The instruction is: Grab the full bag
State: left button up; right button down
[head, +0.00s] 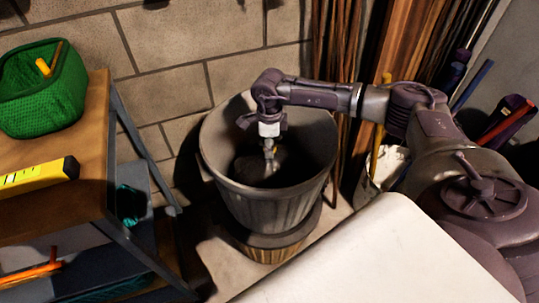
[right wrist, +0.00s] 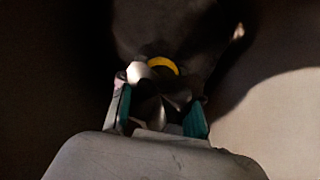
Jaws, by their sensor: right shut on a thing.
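The full bag (head: 260,167) is a dark grey shape low inside the large grey bin (head: 275,205). Most of it is in shadow. In the right wrist view, dark gathered material and a yellow band (right wrist: 163,65) show at the bag's neck. My right gripper (head: 269,151) reaches down into the bin from above. In the right wrist view, the teal-padded fingers of my right gripper (right wrist: 160,115) are on either side of the gathered dark material, shut on it. My left gripper is in neither view.
The bin's rim surrounds my right gripper, and a brick wall (head: 170,60) stands behind. Wooden planks (head: 390,45) lean at back right. A white surface (head: 385,255) is in front.

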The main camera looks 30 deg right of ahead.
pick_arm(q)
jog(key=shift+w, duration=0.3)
pick_arm(e)
jog(key=shift+w+r, duration=0.1)
jog(key=shift+r, duration=0.05)
